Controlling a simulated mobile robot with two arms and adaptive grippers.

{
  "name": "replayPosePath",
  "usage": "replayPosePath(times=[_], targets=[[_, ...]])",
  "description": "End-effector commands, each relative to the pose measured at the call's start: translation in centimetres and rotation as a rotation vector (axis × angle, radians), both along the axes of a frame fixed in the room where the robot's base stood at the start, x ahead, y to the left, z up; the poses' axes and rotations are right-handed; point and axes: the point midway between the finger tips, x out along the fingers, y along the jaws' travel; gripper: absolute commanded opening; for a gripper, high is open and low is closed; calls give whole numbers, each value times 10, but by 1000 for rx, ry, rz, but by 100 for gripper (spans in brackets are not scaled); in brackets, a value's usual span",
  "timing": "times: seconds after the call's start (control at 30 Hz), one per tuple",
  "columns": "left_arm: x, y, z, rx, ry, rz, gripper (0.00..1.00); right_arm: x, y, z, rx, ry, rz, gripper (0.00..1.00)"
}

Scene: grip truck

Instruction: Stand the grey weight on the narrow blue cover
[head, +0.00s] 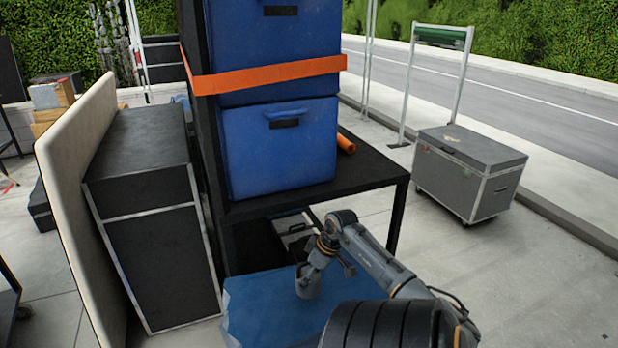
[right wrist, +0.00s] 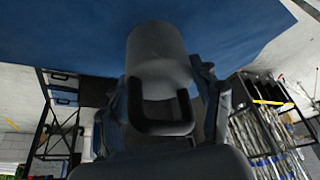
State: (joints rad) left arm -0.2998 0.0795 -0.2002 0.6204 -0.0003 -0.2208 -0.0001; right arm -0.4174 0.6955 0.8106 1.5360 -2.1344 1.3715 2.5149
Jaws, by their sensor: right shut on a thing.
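The grey weight (right wrist: 156,45) is a smooth cylinder with a black handle (right wrist: 160,112) in the right wrist view. My right gripper (right wrist: 165,92) is shut on it, with dark fingers on either side. In the head view the right arm reaches in from the lower right, and the weight (head: 307,286) hangs below the gripper (head: 318,260) over the blue cover. The narrow blue cover (head: 258,303) lies low in front of the black table; my arm hides its right part. I cannot tell whether the weight touches the cover. My left gripper is not in view.
The black table (head: 368,172) bears strapped blue bins (head: 280,150) and an orange roll (head: 346,144). A black case (head: 155,250) and a pale panel (head: 75,190) stand close on the left. A grey wheeled case (head: 470,170) stands right. The pavement at lower right is clear.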

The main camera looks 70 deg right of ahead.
Motion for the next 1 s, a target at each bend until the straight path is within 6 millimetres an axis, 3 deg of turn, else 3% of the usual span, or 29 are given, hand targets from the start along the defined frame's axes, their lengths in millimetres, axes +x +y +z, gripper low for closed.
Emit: replayPosePath(times=[0.13, 0.4, 0.77, 0.8, 0.87, 1.0], targets=[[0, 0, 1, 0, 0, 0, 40, 6, -7, -4, -4, -8, 0, 1], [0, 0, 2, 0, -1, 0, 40, 5, -6, -31, -5, -8, 1, 1], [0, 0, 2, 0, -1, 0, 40, 5, -6, -34, -5, -8, 2, 1], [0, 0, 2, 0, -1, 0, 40, 2, -4, -38, 0, 1, 1, 72], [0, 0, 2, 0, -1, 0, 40, 2, -4, -38, 0, 1, 1, 84], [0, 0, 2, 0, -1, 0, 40, 2, -4, -38, 0, 1, 1, 87]])
